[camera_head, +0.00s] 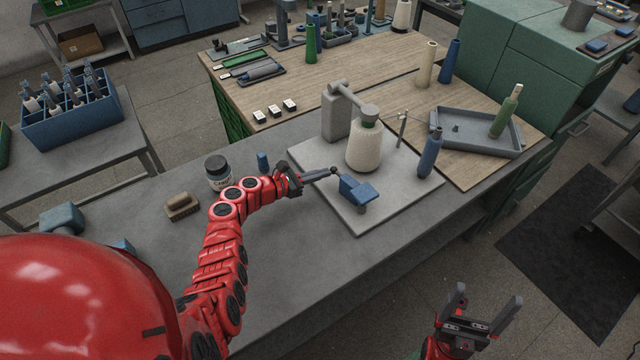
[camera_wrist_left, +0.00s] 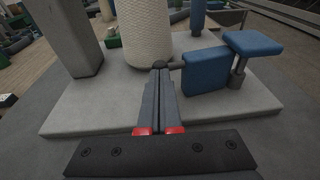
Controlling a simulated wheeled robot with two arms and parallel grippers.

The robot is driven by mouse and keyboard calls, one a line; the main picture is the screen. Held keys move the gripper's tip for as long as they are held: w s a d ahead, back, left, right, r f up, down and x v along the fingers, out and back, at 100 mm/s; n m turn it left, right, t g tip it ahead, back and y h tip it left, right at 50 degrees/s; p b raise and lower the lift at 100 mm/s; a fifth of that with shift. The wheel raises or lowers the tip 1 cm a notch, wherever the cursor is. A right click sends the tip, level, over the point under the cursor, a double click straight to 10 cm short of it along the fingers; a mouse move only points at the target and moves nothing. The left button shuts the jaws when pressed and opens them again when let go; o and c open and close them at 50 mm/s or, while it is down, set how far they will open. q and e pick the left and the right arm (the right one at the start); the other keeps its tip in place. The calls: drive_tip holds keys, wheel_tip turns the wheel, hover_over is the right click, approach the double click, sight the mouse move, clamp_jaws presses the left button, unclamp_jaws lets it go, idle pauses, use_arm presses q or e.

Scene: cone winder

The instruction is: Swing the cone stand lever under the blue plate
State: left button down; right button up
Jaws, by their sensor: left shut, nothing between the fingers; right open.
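The lever has a dark round knob (camera_head: 334,171) on a short rod; the knob (camera_wrist_left: 159,65) also shows in the left wrist view. The rod runs into a blue block (camera_wrist_left: 204,72) on the pale base plate (camera_wrist_left: 100,108). To the right, the small blue plate (camera_wrist_left: 252,43) sits on a grey post; it shows in the head view too (camera_head: 363,191). My left gripper (camera_head: 327,175) is shut and empty. Its fingertips are right at the knob; I cannot tell whether they touch. My right gripper (camera_head: 483,306) is open and empty, off the bench's front edge.
A cream yarn cone (camera_head: 364,150) stands behind the lever under a grey arm (camera_head: 348,97). A blue cone (camera_head: 430,155) stands to the right.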

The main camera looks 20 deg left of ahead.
use_arm(q)
drive_tip(key=shift+w+f+m+g+h+b, duration=0.15)
drive_tip(key=shift+w+m+g+h+b, duration=0.5)
drive_tip(key=shift+b, duration=0.55)
drive_tip(key=shift+w+d+m+g+h+b, duration=0.1)
drive_tip(key=shift+m+g+h+b, duration=0.15)
drive_tip(key=shift+m+g+b, duration=0.15)
drive_tip(key=shift+r, duration=0.2)
